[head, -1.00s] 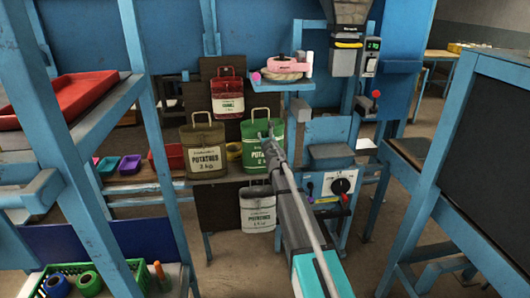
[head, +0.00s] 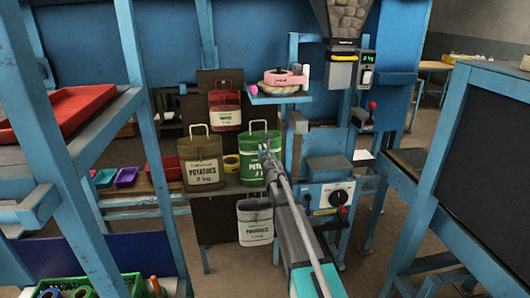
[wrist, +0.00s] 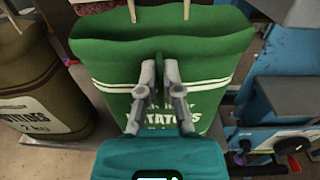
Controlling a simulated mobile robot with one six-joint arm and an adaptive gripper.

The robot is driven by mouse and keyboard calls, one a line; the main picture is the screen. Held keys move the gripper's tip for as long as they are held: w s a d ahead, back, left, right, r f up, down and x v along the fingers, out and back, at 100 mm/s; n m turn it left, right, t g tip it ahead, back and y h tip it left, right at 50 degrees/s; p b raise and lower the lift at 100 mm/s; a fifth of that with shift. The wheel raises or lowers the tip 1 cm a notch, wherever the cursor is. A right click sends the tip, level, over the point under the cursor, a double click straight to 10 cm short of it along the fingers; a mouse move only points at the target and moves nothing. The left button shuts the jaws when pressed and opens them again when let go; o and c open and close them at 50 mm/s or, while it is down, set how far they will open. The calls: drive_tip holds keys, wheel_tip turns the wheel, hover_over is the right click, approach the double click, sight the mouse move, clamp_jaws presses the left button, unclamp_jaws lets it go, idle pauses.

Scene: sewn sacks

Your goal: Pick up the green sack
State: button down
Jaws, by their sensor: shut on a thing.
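The green sack (head: 252,142), lettered in white with a pale loop handle, sits upright right of the olive sack in the head view. It fills the upper middle of the wrist view (wrist: 110,72). My gripper (head: 265,153) is at its front face. In the wrist view my gripper's fingers (wrist: 159,68) are close together on the upper front of the sack, below its rim, shut on its cloth. The pinched cloth is mostly hidden between the fingertips. My arm covers part of the lettering in the head view.
The olive sack (head: 201,160) stands close at left. A red sack (head: 225,108) is above and a white sack (head: 255,220) below. A blue machine with a dial panel (head: 332,199) is close at right. A small shelf (head: 282,99) juts out above.

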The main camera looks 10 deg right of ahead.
sight(263, 140)
drive_tip(key=shift+r+p, duration=1.65)
drive_tip(key=shift+r, duration=0.1)
drive_tip(key=s, duration=1.8)
drive_tip(key=shift+d, duration=0.3)
drive_tip(key=shift+f, duration=0.1)
